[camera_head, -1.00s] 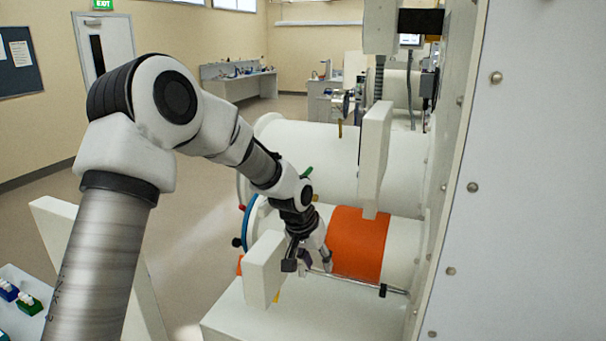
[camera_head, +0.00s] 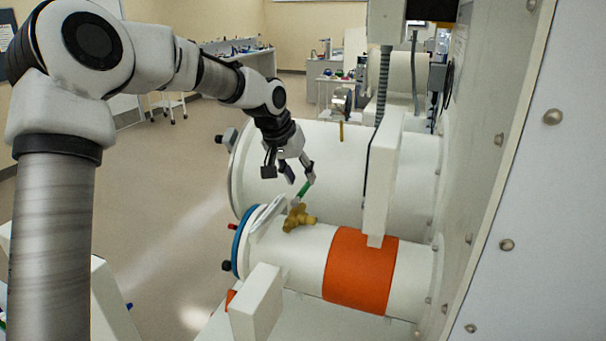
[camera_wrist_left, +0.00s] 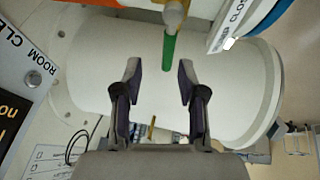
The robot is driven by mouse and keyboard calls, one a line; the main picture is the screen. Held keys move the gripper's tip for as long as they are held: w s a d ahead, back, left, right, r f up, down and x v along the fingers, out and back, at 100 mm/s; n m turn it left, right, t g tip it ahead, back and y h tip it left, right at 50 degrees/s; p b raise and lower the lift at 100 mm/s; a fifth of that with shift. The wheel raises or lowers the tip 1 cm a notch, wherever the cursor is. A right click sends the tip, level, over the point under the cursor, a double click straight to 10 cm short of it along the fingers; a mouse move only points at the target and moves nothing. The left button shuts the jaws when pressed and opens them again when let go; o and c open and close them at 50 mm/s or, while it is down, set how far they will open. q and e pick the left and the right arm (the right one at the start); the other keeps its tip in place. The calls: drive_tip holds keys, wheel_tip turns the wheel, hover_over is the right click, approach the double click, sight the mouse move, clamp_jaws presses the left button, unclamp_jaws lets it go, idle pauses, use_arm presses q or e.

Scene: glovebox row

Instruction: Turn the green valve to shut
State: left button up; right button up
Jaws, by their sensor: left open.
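The valve's green handle (camera_head: 304,190) rises at a slant from its brass body (camera_head: 299,217), on top of the small white cylinder (camera_head: 300,245) near its blue-ringed end. My left gripper (camera_head: 300,180) is open and empty at the upper end of the handle. In the left wrist view, the green handle (camera_wrist_left: 169,52) points down the picture, its free end close to the gap between my open fingertips (camera_wrist_left: 160,76). No finger visibly grips it. A white plate with partly visible lettering, "CLOS" (camera_wrist_left: 237,22), is beside the valve. My right gripper is out of view.
A large white cylinder (camera_head: 340,165) lies behind the small one, which has an orange band (camera_head: 361,270). A white upright panel (camera_head: 382,175) stands right of the valve, and a white block (camera_head: 257,304) in front. A riveted wall (camera_head: 545,200) bounds the right. Floor at left is open.

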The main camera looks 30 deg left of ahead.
sight(303, 188)
use_arm(q)
drive_tip(key=w+f, duration=0.1)
drive_tip(key=w+a+f, duration=0.1)
drive_tip(key=w+f, duration=0.1)
drive_tip(key=f, duration=0.1)
drive_tip(key=shift+a+p, duration=0.3)
drive_tip(key=shift+s+d+r, duration=0.35)
drive_tip(key=shift+s+d, duration=0.05)
drive_tip(key=shift+s, duration=0.15)
clamp_jaws()
drive_tip(key=shift+a+f, duration=0.1)
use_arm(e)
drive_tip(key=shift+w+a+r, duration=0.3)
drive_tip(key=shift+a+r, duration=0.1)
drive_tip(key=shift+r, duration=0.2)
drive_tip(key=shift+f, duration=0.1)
